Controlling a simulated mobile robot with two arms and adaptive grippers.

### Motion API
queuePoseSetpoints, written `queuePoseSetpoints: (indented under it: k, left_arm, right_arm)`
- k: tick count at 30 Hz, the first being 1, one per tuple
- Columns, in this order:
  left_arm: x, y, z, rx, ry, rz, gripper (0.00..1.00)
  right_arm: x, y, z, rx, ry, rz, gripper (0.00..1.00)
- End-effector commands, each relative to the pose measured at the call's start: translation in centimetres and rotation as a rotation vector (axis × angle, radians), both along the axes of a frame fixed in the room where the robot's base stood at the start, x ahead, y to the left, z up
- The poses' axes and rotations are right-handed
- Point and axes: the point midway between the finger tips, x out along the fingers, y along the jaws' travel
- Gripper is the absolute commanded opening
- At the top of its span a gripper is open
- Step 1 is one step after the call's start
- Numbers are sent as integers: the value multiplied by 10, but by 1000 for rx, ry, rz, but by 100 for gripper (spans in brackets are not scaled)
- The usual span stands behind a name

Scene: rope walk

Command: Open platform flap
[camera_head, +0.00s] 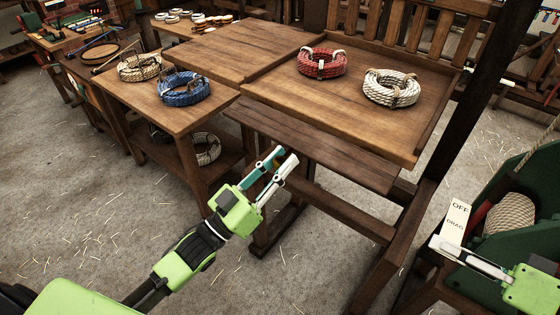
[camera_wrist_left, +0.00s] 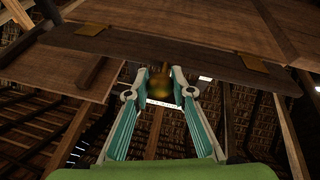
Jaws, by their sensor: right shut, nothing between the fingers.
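The platform flap (camera_head: 310,145) is a long wooden board along the front edge of the platform (camera_head: 330,120). It slopes down from that edge. In the left wrist view, looking up from below, the flap (camera_wrist_left: 150,48) spans the top with brass hinges (camera_wrist_left: 240,62). My left gripper (camera_head: 278,165) is just in front of and below the flap, fingers pointing up toward it. Its fingertips (camera_wrist_left: 160,72) are apart with nothing held; contact with the flap is not visible. My right gripper (camera_head: 440,243) is shut and empty, beside a white OFF/DRAG plate (camera_head: 455,222).
Red (camera_head: 322,62) and white (camera_head: 391,87) rope coils lie on the platform. A side table (camera_head: 190,115) at left holds tan and blue coils. A dark post (camera_head: 470,110) rises at right, near a green machine (camera_head: 470,280). The floor at left is mostly clear.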

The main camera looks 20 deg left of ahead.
Motion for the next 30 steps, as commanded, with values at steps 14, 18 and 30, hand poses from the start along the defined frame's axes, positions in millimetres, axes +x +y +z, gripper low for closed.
queuePoseSetpoints:
  k: [14, 18, 30]
  left_arm:
    - [-1, 1, 31, -3, -7, 1, 0]
    - [-1, 1, 41, -3, -9, 0, 0]
    - [-1, 1, 39, -4, -9, 0, 39]
  right_arm:
    - [0, 0, 25, 0, 0, 0, 0]
    - [0, 0, 32, 0, 0, 0, 0]
    - [0, 0, 30, 0, 0, 0, 0]
